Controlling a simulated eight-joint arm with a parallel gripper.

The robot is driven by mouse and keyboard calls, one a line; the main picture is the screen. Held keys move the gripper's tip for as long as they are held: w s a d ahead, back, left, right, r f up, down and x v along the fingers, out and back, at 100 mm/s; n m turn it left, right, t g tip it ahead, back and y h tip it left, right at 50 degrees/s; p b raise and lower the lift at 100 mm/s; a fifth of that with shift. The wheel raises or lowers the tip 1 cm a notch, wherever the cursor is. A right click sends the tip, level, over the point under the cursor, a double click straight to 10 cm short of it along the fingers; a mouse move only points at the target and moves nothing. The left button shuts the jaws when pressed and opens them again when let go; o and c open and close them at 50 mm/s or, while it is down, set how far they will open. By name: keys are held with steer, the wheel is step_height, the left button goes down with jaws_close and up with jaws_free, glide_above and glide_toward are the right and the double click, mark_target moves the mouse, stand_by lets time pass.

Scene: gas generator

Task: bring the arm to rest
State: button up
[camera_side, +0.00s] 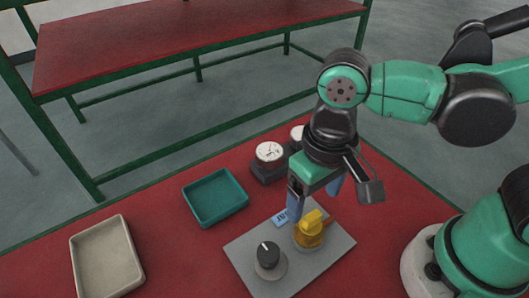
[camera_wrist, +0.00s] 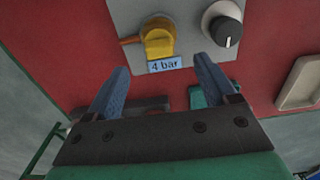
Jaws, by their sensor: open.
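My gripper (camera_wrist: 158,90) is open, with its two blue fingers apart and nothing between them. In the side view my gripper (camera_side: 314,195) hangs just above and behind the yellow valve handle (camera_side: 311,224). The yellow handle also shows in the wrist view (camera_wrist: 158,40), beyond the fingertips. A small blue label reading "4 bar" (camera_wrist: 165,64) lies next to it. A black knob (camera_side: 268,254) with a white mark stands on the same grey plate (camera_side: 330,259); it also shows in the wrist view (camera_wrist: 226,31). Whether a finger touches the handle is unclear from the side view.
Dial gauges (camera_side: 270,153) stand behind the plate, one partly hidden by my gripper. A teal tray (camera_side: 215,197) and a beige tray (camera_side: 106,258) sit empty to the left on the red table (camera_side: 185,255). Another red table (camera_side: 170,35) stands behind.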

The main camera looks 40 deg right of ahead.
steer(key=shift+r, duration=0.45)
steer(key=w+d+r+t, duration=0.3)
steer(key=w+d+t, duration=0.4)
steer(key=d, duration=0.6)
steer(key=shift+r, duration=0.15)
steer(key=shift+w, duration=0.1)
